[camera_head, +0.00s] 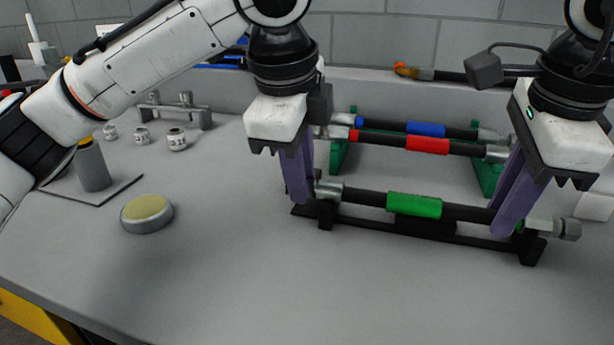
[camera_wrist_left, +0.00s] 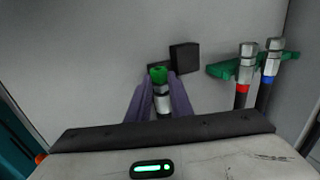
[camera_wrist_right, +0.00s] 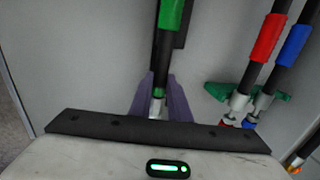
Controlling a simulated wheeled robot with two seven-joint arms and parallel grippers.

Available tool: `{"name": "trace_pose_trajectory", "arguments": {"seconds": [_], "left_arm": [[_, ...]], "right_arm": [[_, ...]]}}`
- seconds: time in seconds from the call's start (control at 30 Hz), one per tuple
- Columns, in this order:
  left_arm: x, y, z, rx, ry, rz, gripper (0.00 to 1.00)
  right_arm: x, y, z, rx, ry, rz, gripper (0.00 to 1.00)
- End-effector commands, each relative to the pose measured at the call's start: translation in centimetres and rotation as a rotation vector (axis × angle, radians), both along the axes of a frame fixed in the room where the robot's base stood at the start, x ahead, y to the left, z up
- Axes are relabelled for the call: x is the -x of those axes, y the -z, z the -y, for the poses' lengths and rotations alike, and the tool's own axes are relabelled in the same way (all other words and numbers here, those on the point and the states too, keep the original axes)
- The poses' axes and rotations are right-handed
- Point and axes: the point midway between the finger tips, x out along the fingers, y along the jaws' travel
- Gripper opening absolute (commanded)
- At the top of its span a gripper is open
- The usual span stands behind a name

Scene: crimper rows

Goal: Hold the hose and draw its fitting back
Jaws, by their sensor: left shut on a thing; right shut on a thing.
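The hose with the green band (camera_head: 414,205) lies lengthwise over a low black rack (camera_head: 460,236). My left gripper (camera_head: 301,198) is shut at its left end, on the silver left fitting (camera_head: 329,190). In the left wrist view a green tip (camera_wrist_left: 158,73) shows beyond those fingers. My right gripper (camera_head: 506,230) is shut around the hose near its right end. The silver right fitting (camera_head: 567,229) sticks out to the right of it. In the right wrist view a green ring and silver metal (camera_wrist_right: 157,102) show between the fingers. The gripped surfaces themselves are hidden.
Behind, a red-banded hose (camera_head: 428,144) and a blue-banded hose (camera_head: 426,129) rest on a green rack (camera_head: 341,150). A yellow-topped round button (camera_head: 147,208) and a grey cylinder on a plate (camera_head: 93,167) stand at left. The front tabletop is clear.

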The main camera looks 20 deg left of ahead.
Motion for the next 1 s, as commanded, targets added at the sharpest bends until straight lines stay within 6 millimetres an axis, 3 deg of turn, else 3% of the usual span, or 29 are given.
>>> {"name": "trace_pose_trajectory", "arguments": {"seconds": [0.63,0.67,0.77,1.0], "left_arm": [[-0.1,0.0,-2.1,-0.007,-0.011,-0.001,0.0],[-0.1,0.0,-2.1,-0.007,-0.011,-0.001,0.21],[-0.1,0.0,-2.0,-0.007,-0.009,-0.001,0.38],[0.0,0.0,-1.9,-0.005,-0.006,0.0,0.41]], "right_arm": [[0.0,0.0,0.3,0.005,0.004,-0.002,0.0],[0.0,0.0,0.3,0.005,0.004,-0.002,0.0],[0.0,0.0,0.3,0.006,0.004,-0.002,0.0],[0.0,0.0,0.2,0.005,0.004,-0.001,0.0]]}}
